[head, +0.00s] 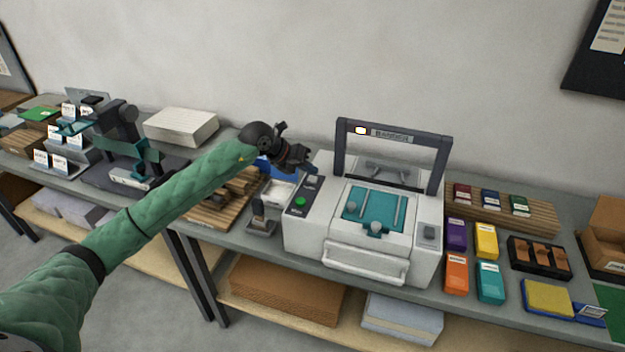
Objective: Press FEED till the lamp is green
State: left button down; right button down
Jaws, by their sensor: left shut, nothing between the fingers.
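The white machine (365,262) stands on the grey bench, with a dark upright frame (447,165) and a teal bed (360,205). A small lamp (361,130) on the frame's top bar glows whitish yellow, not green. The dark panel on the machine's left side has a green button (300,202) at its front. A dark area with small lettering (313,181) lies behind it; I cannot read which is FEED. My left gripper (310,168) is shut and empty, over the rear of this panel. I cannot tell whether its tips touch it. My right gripper is out of view.
Purple, yellow, orange and teal packs (490,282) stand right of the machine, before a wooden rack (540,214). A grey switch-like part (429,232) sits on the machine's right side. A wooden pallet (212,212) and a small grey holder (262,226) lie left.

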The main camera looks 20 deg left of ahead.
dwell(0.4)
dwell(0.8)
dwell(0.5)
pick_arm(q)
jog(key=shift+f, duration=0.15)
jog(key=shift+f+b, duration=0.25)
jog(key=shift+b, duration=0.25)
jog(key=shift+f+b, duration=0.45)
jog(key=shift+f, duration=0.05)
dwell(0.8)
dwell(0.3)
jog(key=shift+r, duration=0.9)
jog(key=shift+r+p, duration=0.15)
jog(key=shift+p, duration=0.15)
